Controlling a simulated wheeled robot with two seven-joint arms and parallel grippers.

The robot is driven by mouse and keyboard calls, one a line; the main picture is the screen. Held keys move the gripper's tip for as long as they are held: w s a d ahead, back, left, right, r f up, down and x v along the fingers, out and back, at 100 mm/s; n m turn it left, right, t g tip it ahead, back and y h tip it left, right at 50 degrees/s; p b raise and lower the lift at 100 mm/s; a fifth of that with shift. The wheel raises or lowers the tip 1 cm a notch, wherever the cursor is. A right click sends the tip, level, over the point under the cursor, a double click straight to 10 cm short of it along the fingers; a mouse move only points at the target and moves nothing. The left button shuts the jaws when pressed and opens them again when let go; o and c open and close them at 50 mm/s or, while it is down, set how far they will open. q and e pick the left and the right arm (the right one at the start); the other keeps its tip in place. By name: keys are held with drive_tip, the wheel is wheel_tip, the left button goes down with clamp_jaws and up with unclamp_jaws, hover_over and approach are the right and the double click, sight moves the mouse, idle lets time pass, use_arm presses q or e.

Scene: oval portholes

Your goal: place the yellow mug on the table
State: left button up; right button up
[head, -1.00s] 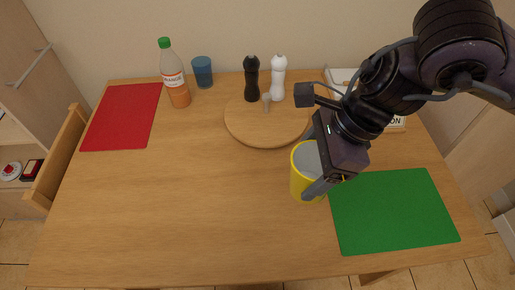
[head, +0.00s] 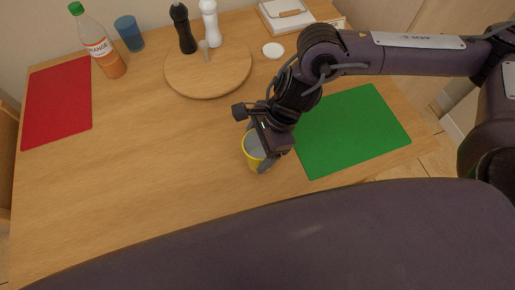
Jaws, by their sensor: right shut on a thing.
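The yellow mug (head: 251,158) is upright, just left of the green mat, at or just above the table top (head: 150,170); I cannot tell whether its base touches the wood. My right gripper (head: 262,155) reaches down over the mug from the upper right and is shut on its wall, with one finger along the right side. The gripper hides part of the mug's rim and right side. My left gripper does not show.
The green mat (head: 350,132) lies right of the mug, the red mat (head: 58,100) far left. A round board (head: 207,80) with black and white mills stands behind. Table left of the mug is clear.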

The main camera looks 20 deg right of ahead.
wheel_tip(320, 180, down, 2)
drive_tip(key=shift+f, duration=0.25)
drive_tip(key=o, duration=1.2)
drive_tip(key=shift+c, duration=0.2)
drive_tip(key=shift+r, duration=0.15)
drive_tip(key=shift+d+r, duration=0.15)
drive_tip(key=shift+r, duration=0.15)
drive_tip(key=v, duration=1.1)
